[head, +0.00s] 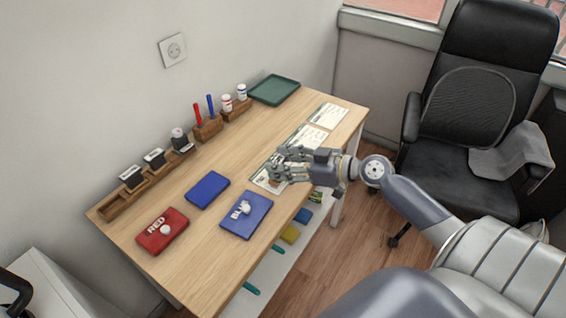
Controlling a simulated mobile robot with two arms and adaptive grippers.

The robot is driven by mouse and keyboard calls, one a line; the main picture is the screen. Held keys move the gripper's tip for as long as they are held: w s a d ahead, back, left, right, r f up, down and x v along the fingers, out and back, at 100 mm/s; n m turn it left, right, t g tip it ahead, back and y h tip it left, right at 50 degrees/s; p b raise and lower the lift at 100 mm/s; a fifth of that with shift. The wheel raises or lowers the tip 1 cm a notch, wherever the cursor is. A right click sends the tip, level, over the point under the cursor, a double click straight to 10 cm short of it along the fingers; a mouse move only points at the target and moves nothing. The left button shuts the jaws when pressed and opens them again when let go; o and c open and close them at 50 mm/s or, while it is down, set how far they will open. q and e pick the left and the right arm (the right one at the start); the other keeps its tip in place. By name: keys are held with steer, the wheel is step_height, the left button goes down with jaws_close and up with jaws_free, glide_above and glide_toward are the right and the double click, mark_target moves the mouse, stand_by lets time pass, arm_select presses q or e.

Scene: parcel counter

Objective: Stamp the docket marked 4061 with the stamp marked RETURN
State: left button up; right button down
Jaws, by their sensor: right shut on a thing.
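My right gripper (283,167) is over the nearest docket (263,184) at the table's right edge. It is shut on a stamp, mostly hidden by the fingers; I cannot read its marking or tell whether it touches the paper. Two more dockets, a middle one (314,137) and a far one (329,113), lie behind; their numbers are too small to read. Three dark stamps with pale tops, a front one (131,179), a middle one (154,160) and a back one (180,142), stand in a wooden rack (115,207) along the wall. My left gripper is out of view.
A pen holder (208,130), small bottles (227,103) and a green tray (275,88) stand behind. The table's middle is clear.

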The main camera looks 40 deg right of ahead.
step_height(320, 180, up, 5)
steer(key=shift+f+p, duration=0.15)
steer(key=shift+p, duration=1.05)
